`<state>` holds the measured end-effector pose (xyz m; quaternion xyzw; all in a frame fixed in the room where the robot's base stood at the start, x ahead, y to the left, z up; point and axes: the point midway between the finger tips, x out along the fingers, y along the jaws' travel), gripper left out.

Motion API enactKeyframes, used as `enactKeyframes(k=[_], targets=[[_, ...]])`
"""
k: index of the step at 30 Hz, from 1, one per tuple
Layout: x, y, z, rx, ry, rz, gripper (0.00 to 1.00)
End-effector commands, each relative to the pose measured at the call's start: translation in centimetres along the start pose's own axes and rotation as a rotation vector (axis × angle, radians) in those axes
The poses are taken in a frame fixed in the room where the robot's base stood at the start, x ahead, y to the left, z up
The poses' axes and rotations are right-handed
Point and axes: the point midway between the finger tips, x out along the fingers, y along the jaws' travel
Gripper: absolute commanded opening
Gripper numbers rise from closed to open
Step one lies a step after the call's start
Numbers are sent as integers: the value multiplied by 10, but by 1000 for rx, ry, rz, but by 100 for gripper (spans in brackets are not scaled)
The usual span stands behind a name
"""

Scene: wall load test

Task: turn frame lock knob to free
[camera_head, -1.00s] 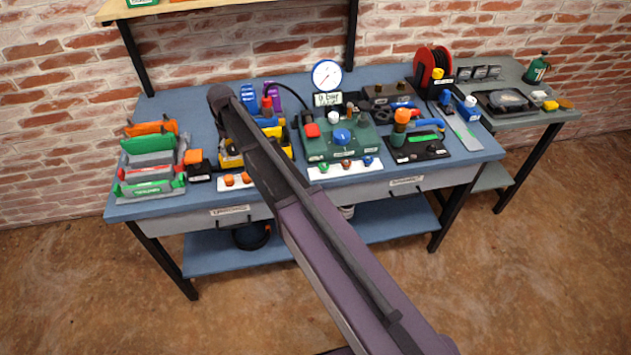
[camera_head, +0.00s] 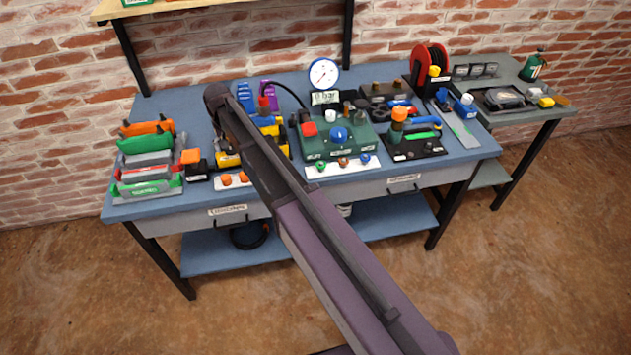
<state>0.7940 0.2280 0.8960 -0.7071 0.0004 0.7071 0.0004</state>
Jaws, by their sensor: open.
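My arm crosses the view from the bottom right to a dark rounded joint above the left half of the blue bench (camera_head: 345,199). My gripper is not visible; the arm may hide it. I cannot tell which part is the frame lock knob, as the small labels are unreadable. An orange knob or block (camera_head: 190,157) on a black base stands beside a rack of orange, green, grey and red plates (camera_head: 148,158) at the left. A blue knob (camera_head: 339,135) sits on a green box (camera_head: 313,146) at the middle. The arm partly covers a yellow device (camera_head: 228,159).
A round gauge (camera_head: 324,74) stands behind the green box. A black plate with an orange-topped fitting (camera_head: 398,115) and a red reel (camera_head: 430,62) are to the right. A grey side table (camera_head: 520,118) stands at the far right. The bench's back left is clear.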

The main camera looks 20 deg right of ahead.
Motion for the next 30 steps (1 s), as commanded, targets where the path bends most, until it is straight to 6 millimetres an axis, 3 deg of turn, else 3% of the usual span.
enactKeyframes(k=[30], targets=[[0,0,0,668,0,0,93]])
